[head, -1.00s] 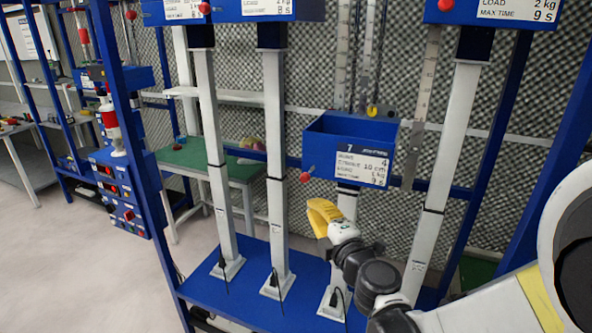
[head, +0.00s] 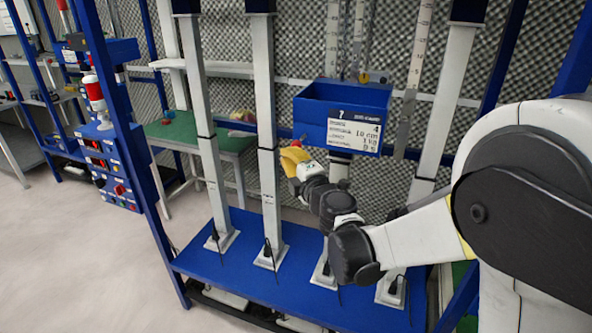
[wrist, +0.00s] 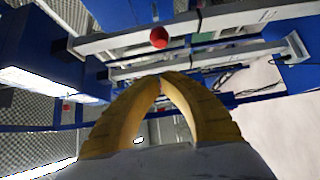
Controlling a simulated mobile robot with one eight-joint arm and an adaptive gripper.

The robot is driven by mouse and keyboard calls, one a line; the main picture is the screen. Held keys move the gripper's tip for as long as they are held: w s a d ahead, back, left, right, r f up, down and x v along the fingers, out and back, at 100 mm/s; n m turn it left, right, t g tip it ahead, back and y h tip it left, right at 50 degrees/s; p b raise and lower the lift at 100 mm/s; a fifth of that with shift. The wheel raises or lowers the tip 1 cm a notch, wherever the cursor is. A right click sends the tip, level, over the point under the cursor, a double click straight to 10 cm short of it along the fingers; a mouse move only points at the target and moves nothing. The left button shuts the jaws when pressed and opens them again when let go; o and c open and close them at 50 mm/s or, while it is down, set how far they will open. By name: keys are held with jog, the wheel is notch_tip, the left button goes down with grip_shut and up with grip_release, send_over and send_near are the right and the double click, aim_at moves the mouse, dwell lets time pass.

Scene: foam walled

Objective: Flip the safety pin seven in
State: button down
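Safety pin seven shows as a red ball knob (head: 298,143) at the box's lower left. It is partly hidden by my yellow fingers in the head view. In the wrist view the red knob (wrist: 159,38) shows clear beyond my fingertips, with a short stem behind it. My gripper (head: 292,156) is just below the knob in the head view. In the wrist view my gripper (wrist: 160,77) has its two fingers arched together, tips nearly touching, with nothing seen between them.
White posts (head: 264,120) stand to the left of the box on a blue base plate (head: 230,268). A ruler strip (head: 415,80) hangs to the right. A green table (head: 180,132) stands behind at left. The floor at left (head: 90,250) is clear.

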aim_at(299, 145)
jog(key=shift+w+d+b, duration=0.15)
jog(key=shift+w+d, duration=0.05)
jog(key=shift+w, duration=0.45)
jog(key=shift+w+d+b, duration=0.15)
jog(key=shift+w+d, duration=0.05)
jog(key=shift+w, duration=0.5)
jog(key=shift+w+d+b, duration=0.15)
jog(key=shift+w+d, duration=0.05)
jog(key=shift+w, duration=0.45)
jog(key=w, duration=0.1)
jog(key=w+d, duration=0.1)
jog(key=w, duration=0.1)
jog(key=shift+w+d, duration=0.15)
jog(key=shift+w, duration=0.1)
jog(key=shift+s, duration=0.1)
